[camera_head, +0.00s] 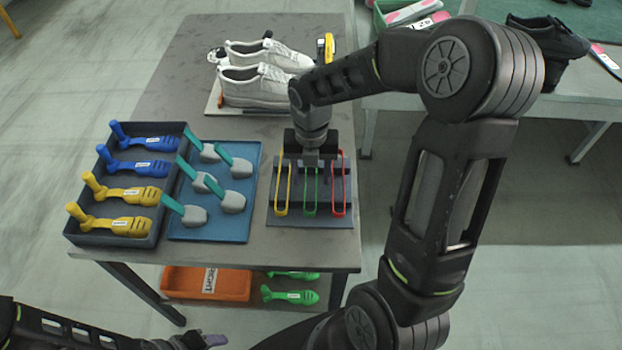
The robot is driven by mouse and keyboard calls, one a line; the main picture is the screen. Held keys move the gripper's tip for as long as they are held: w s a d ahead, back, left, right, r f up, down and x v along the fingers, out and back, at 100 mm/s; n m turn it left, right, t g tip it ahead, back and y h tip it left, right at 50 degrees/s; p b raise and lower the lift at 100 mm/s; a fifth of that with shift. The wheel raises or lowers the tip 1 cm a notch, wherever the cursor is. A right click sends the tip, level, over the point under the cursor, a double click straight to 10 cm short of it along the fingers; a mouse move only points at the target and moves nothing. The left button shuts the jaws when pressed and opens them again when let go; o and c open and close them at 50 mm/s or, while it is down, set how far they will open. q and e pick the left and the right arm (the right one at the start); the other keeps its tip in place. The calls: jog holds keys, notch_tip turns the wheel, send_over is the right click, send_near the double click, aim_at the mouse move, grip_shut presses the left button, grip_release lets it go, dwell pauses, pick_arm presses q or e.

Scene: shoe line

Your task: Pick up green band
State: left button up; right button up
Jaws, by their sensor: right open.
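The green band (310,200) is a narrow elongated loop, the middle one of three on a dark rack (322,222) at the table's right front. A yellow band (281,198) is to its left and a red band (339,200) to its right. My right gripper (311,165) is open and comes down from behind at the green band's far end. The gripper hides that end, and I cannot tell whether it touches the band. My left gripper (205,341) shows only partly at the bottom edge, away from the table; its jaws are unclear.
A blue tray (216,232) with teal-handled tools and a dark tray (110,236) with blue and yellow shoe trees lie left of the rack. White shoes (260,82) stand behind. An orange bin (206,284) and green shoe trees (290,296) are below.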

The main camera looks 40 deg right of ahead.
jog(key=shift+c, duration=0.3)
grip_shut()
dwell(0.5)
